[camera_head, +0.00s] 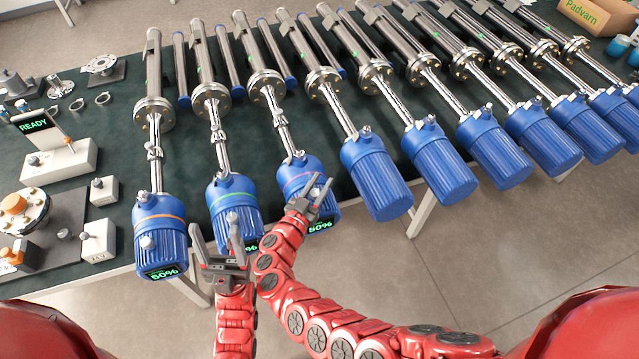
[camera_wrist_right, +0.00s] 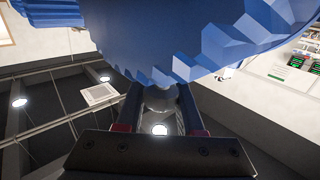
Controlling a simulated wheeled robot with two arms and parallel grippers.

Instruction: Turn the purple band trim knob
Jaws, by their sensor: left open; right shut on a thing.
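The purple-band transmitter has a ribbed blue housing (camera_head: 300,170), third from the left, with a purple band (camera_head: 297,180) and a green "50%" display (camera_head: 320,226). My right gripper (camera_head: 318,191) is at this housing and hides its trim knob in the head view. In the right wrist view, my right gripper (camera_wrist_right: 160,115) is shut on the rounded grey trim knob (camera_wrist_right: 160,98), just under the blue housing (camera_wrist_right: 170,40). My left gripper (camera_head: 216,235) is open and empty in front of the green-band transmitter (camera_head: 232,190).
The orange-band transmitter (camera_head: 160,217) stands at the left, also reading "50%". Several more blue-headed transmitters (camera_head: 376,175) line the dark table to the right. A "READY" box (camera_head: 60,160) and fittings are at far left.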

